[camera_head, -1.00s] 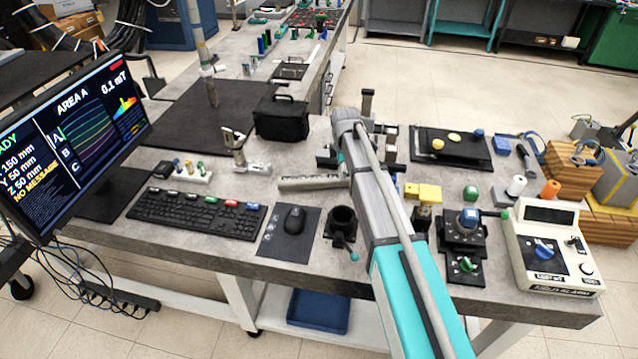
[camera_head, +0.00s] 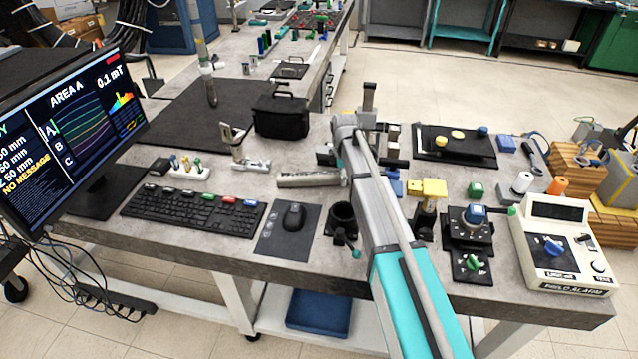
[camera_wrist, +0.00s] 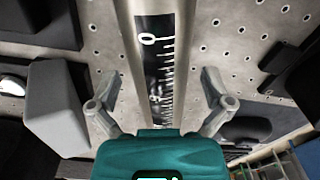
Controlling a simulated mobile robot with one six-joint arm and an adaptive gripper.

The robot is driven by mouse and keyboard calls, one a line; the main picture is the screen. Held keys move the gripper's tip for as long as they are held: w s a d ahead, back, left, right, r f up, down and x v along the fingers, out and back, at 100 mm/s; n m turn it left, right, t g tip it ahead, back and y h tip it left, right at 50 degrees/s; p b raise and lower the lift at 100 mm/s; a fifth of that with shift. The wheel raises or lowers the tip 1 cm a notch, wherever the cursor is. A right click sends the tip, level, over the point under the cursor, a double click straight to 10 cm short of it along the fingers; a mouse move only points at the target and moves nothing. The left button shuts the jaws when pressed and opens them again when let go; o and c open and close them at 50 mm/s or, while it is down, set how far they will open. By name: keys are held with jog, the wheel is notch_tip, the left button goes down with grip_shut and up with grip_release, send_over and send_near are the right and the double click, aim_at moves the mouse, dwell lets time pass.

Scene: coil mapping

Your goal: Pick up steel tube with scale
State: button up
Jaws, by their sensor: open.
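The steel tube with scale (camera_wrist: 185,45) runs down the middle of the wrist view. It carries a black scale strip (camera_wrist: 157,65) with white marks and a zero near the top. My gripper (camera_wrist: 160,88) is open, with one grey finger on each side of the tube. The tube's lower part is hidden behind the teal gripper body. I cannot tell whether the fingers touch it.
In the wrist view, a grey block (camera_wrist: 55,105) stands close left of the gripper, and dark parts lie to the right.

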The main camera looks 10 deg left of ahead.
jog(key=shift+f, duration=0.35)
dwell(0.4)
jog(key=c, duration=1.3)
jog(key=shift+r, duration=0.2)
jog(key=shift+c, duration=0.2)
notch_tip(320, 180, up, 10)
jog(key=p, duration=0.9)
jog(key=shift+f+p, duration=0.2)
jog(key=shift+p, duration=0.15)
jog(key=shift+s, duration=0.15)
